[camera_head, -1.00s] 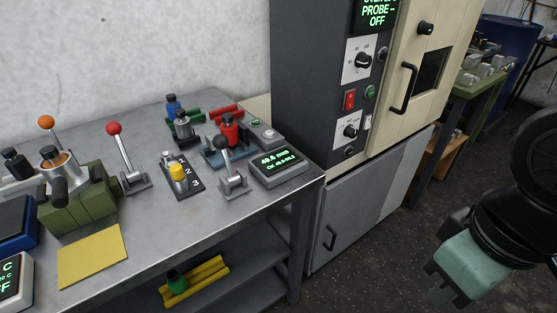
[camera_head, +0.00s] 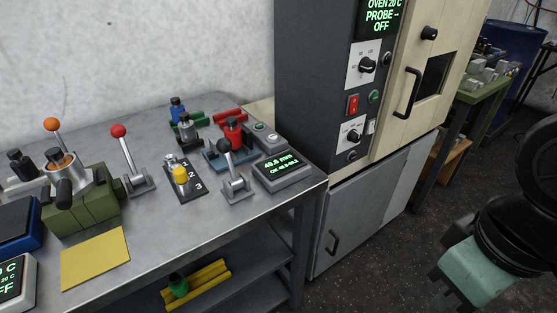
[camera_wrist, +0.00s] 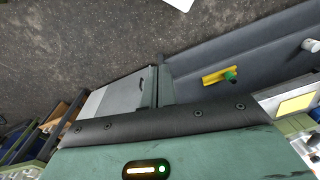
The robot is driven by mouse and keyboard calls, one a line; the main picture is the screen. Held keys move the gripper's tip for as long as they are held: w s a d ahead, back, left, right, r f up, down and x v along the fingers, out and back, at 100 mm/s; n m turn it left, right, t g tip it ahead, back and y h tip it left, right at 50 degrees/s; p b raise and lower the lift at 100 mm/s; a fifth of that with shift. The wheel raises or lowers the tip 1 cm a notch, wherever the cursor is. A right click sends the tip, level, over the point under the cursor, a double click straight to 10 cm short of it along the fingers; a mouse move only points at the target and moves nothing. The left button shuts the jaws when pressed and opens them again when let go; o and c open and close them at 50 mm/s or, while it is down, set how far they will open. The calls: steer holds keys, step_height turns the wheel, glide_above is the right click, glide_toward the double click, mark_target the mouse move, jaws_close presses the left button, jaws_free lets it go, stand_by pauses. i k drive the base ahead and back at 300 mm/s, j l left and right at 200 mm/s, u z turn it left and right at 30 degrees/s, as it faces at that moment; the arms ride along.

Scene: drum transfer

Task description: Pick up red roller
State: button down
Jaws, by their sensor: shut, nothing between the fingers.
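The red roller (camera_head: 233,131) is a short red cylinder with a black knob on top. It stands upright on a blue stand (camera_head: 222,152) near the right end of the grey bench, behind a black-knobbed lever (camera_head: 235,180). My gripper (camera_head: 438,285) is at the lower right, over the floor, well apart from the roller. It is shut and empty. In the wrist view its green body fills the bottom, and I cannot make out the red roller there.
A green roller (camera_head: 178,284) is on the lower shelf beside yellow bars. The oven cabinet (camera_head: 318,70) stands right of the bench.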

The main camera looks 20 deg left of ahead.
mark_target(232, 131)
steer(key=u, duration=1.35)
steer(key=i+l+u, duration=0.1)
steer(key=i+u, duration=0.3)
steer(key=i+l+u, duration=0.35)
steer(key=i+j, duration=0.05)
steer(key=i, duration=0.05)
